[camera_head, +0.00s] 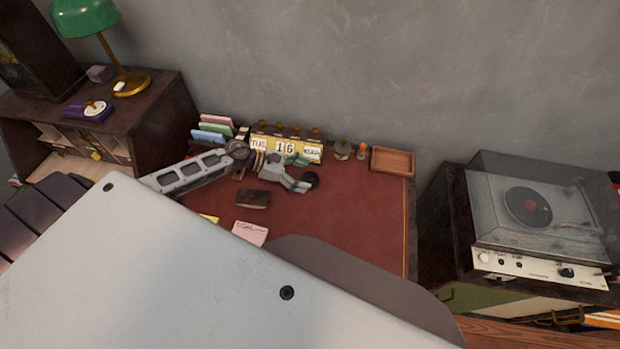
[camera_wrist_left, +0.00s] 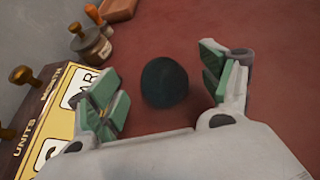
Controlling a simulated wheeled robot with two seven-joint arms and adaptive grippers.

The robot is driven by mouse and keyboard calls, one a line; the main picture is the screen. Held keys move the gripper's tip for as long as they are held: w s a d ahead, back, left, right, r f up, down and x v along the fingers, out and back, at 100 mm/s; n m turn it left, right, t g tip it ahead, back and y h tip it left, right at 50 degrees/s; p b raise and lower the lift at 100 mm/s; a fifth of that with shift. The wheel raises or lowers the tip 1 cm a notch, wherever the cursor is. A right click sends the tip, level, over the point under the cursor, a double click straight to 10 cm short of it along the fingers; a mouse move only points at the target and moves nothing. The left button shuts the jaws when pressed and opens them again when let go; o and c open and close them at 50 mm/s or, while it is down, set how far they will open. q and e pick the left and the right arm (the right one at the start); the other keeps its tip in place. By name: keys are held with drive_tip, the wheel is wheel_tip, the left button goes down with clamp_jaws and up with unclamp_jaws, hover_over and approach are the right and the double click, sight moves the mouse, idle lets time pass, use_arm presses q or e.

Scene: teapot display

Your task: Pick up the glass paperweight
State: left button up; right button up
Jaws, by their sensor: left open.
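The glass paperweight (camera_wrist_left: 164,82) is a dark teal, round ball on the red desk top in the left wrist view. In the left wrist view the left gripper (camera_wrist_left: 162,75) is open, with one green-padded finger on each side of the paperweight. A gap shows between the ball and each finger, and the jaws are empty. My right gripper is not in view.
A yellow calendar block (camera_head: 285,148) stands close behind the left gripper. An ink bottle (camera_head: 343,149), a stamp (camera_head: 362,152) and a wooden tray (camera_head: 392,161) stand at the back. A brown box (camera_head: 253,198) lies nearer. The desk's right side (camera_head: 375,220) is clear.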

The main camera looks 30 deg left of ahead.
sight(309, 176)
use_arm(q)
drive_tip(key=shift+x, duration=1.35)
drive_tip(key=c, duration=1.3)
drive_tip(key=shift+r, duration=0.15)
drive_tip(key=shift+s+r, duration=0.2)
drive_tip(key=shift+r, duration=0.15)
wheel_tip(309, 176, up, 6)
drive_tip(key=shift+f, duration=0.2)
drive_tip(key=shift+s+d+r, duration=0.1)
drive_tip(key=shift+s+r, duration=0.1)
drive_tip(key=shift+s, duration=0.05)
drive_tip(key=shift+s+d+p, duration=0.15)
drive_tip(key=shift+s+d, duration=0.65)
drive_tip(key=shift+s, duration=2.25)
drive_tip(key=shift+s+d+p, duration=0.1)
drive_tip(key=shift+s+d, duration=0.7)
drive_tip(key=shift+s, duration=2.25)
drive_tip(key=shift+s+d+p, duration=0.15)
drive_tip(key=shift+s+d, duration=0.65)
drive_tip(key=shift+s, duration=2.3)
